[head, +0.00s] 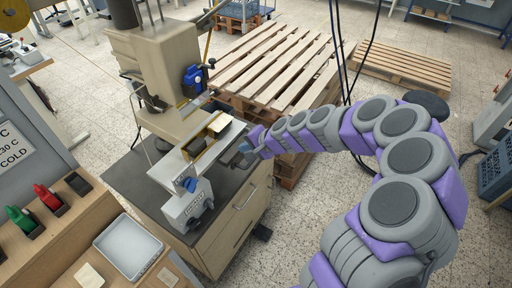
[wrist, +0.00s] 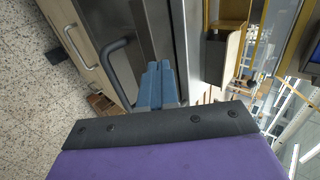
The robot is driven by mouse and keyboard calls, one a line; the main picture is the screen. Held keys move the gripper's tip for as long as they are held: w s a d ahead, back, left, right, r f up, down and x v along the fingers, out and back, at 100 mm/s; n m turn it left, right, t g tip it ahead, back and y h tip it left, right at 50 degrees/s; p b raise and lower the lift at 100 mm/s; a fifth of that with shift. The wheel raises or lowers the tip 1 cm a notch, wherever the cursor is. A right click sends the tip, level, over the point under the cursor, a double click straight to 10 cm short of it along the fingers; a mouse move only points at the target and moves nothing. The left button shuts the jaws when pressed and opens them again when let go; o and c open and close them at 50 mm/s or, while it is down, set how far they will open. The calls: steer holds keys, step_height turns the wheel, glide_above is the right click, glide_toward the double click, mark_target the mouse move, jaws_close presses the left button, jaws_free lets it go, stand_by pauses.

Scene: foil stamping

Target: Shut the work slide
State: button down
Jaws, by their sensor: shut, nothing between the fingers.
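The stamping press (head: 150,75) stands on a dark-topped cabinet. Its work slide (head: 205,150) is a pale metal piece reaching out in front of the column, with a brownish holder (head: 218,125) on it. I cannot tell how far out it stands. My gripper (head: 244,156) is at the right side of the slide, close to it; touching or apart is unclear. In the wrist view its blue fingers (wrist: 160,68) are together and empty. They point along a grey metal side (wrist: 187,45), with a brown and yellow part (wrist: 230,50) to the right.
A grey block with a blue knob (head: 188,205) sits at the front. Stacked pallets (head: 275,65) stand behind. A grey tray (head: 128,245) lies lower left.

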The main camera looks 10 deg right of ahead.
mark_target(230, 144)
steer(key=shift+w+a+r, duration=0.15)
steer(key=shift+w+a, duration=0.8)
steer(key=shift+a, duration=0.3)
steer(key=shift+a, duration=0.1)
steer(key=shift+w+a, duration=0.15)
steer(key=shift+a, duration=0.1)
steer(key=w+a, duration=0.3)
steer(key=a, duration=0.1)
steer(key=w+a, duration=0.3)
steer(key=a, duration=0.1)
steer(key=w+a, duration=0.4)
steer(key=a, duration=0.1)
steer(key=shift+p, duration=0.4)
steer(key=shift+w+r, duration=0.1)
steer(key=shift+w, duration=0.1)
steer(key=shift+w+d, duration=0.1)
steer(key=shift+d, duration=0.05)
steer(key=shift+r, duration=0.15)
